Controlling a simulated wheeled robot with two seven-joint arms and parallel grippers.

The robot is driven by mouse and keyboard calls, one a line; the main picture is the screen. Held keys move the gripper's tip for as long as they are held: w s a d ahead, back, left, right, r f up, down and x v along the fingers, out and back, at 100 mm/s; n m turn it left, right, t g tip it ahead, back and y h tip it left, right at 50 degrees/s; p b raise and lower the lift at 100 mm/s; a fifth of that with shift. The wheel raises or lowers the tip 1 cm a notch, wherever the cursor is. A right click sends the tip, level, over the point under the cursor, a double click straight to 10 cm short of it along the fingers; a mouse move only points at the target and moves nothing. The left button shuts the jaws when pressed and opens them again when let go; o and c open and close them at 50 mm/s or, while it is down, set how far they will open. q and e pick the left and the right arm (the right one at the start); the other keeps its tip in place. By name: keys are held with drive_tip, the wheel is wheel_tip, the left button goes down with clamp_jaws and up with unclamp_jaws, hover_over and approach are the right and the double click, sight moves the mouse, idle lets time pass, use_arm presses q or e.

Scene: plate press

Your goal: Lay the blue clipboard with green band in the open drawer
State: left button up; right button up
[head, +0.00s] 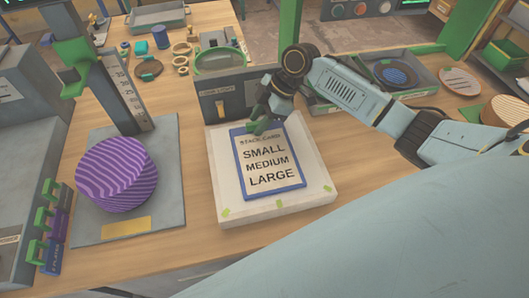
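The blue clipboard (291,187) lies face up on a pale block (321,195) with green tape marks on its edges. Its white card reads "STACK CARD, SMALL, MEDIUM, LARGE". My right gripper (262,124) points down at the clipboard's top edge. Green parts there cover that edge, so I cannot tell the clipboard's band from the fingertips, or whether the fingers are closed on it. My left gripper is not in view. I cannot make out an open drawer for certain.
A purple striped stack (116,174) stands on a grey base plate (168,207) at left, beside an upright scale (122,92). A grey tray (425,77) with a blue disc is behind my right arm. Several rings lie at the back. Bare wood separates base plate and block.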

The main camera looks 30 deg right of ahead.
clamp_jaws()
drive_tip(key=shift+r, duration=0.15)
wheel_tip(320, 180, up, 10)
drive_tip(key=m+t+h+b, duration=0.2)
drive_tip(key=m+t+h, duration=0.3)
drive_tip(key=m, duration=1)
hover_over(258, 146)
drive_tip(key=shift+f+g+h, duration=0.25)
drive_tip(key=shift+g+h, duration=0.05)
drive_tip(key=shift+h, duration=0.1)
drive_tip(key=shift+d, duration=0.1)
